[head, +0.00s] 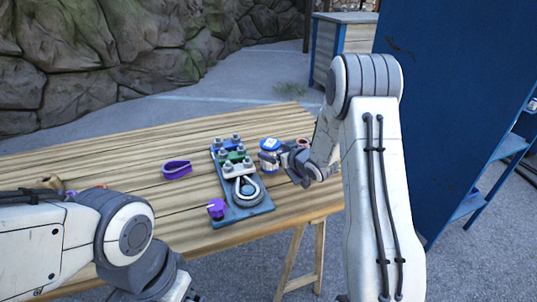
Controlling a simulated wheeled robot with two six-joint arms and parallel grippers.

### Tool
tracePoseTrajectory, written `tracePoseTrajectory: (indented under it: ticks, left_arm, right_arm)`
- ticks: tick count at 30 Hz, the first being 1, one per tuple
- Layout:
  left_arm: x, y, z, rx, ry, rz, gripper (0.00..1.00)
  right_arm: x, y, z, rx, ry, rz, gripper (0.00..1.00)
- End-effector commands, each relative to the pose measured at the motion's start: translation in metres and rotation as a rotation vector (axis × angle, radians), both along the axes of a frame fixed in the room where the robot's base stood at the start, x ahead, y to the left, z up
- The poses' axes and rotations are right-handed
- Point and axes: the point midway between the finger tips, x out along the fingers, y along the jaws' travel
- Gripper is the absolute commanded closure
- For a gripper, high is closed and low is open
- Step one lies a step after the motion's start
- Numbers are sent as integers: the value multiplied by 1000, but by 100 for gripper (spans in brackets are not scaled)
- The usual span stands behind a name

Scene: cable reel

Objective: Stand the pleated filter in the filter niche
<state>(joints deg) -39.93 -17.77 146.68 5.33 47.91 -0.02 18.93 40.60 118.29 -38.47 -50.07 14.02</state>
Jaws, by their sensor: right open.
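My right gripper (291,165) is open at the right part of the wooden table, its fingers close to a small blue and white cylinder (269,155). I cannot tell whether they touch it. The cylinder stands upright beside a dark board (243,216). I cannot make out pleats on anything, so I cannot tell which thing is the pleated filter. No filter niche can be made out. My left arm comes in at the lower left, and its gripper is beyond the bottom edge.
The board on the table (130,148) carries blue, green and white blocks with bolts, a coiled grey ring (246,188) and a purple knob (216,208). A purple ring (177,169) lies to its left. A reddish round thing (303,142) is behind my right gripper. A blue shelf (460,110) stands right.

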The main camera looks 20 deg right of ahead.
Motion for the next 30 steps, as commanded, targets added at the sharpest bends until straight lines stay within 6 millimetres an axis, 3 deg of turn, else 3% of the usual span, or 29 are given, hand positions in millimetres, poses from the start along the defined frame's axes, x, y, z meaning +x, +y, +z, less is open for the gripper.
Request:
tracePoseTrajectory:
  ticks: [13,22,23,30]
  left_arm:
    - [0,0,12,0,0,0,0]
    - [0,0,12,0,0,0,0]
    - [0,0,12,0,0,0,0]
    - [0,0,12,0,0,0,0]
  right_arm:
    - [47,15,-20,1,0,3,0]
    - [52,17,-22,0,0,3,0]
    - [52,17,-22,0,0,3,8]
    - [52,17,-22,0,0,3,96]
